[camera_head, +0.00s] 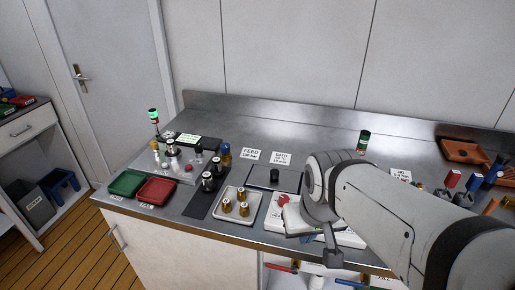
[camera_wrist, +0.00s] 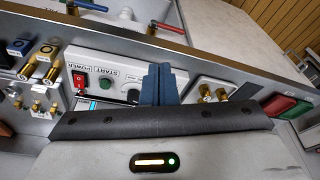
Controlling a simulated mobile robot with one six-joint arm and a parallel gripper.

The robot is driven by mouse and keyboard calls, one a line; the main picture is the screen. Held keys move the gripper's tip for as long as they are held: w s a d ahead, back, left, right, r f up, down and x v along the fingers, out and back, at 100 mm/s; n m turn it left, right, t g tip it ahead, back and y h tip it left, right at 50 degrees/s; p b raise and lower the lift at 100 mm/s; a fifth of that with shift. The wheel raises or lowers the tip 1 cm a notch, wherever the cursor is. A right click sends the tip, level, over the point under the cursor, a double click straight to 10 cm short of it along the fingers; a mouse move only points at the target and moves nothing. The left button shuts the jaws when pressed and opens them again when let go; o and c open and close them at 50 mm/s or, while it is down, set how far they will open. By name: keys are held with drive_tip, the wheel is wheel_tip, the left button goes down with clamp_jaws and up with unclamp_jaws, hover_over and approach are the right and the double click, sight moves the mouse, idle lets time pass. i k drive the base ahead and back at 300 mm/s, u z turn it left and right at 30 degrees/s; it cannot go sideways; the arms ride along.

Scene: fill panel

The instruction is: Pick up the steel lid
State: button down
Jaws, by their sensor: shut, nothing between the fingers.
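No steel lid can be singled out with certainty. In the head view, a flat dark steel-like plate with a black knob (camera_head: 274,176) lies near the middle of the counter, left of my arm; it may be the lid. My gripper (camera_head: 331,254) is to the right of it and nearer the counter's front edge, pointing down. In the wrist view, the blue fingers of my gripper (camera_wrist: 161,82) are together and empty, in front of a white control panel (camera_wrist: 118,66) with POWER and START labels. My arm hides part of the counter behind it.
The steel counter (camera_head: 225,140) holds a green tray (camera_head: 127,183), a red tray (camera_head: 156,190) and a pale tray (camera_head: 237,202) with brass-coloured pieces. Dark-capped cylinders stand on a black mat (camera_head: 202,203). An orange tray (camera_head: 461,151) and coloured tools are at right.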

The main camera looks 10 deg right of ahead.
sight(269, 178)
drive_tip(key=z, duration=2.45)
drive_tip(key=k, duration=1.15)
drive_tip(key=u, duration=1.6)
drive_tip(key=i, duration=1)
drive_tip(key=u, duration=0.05)
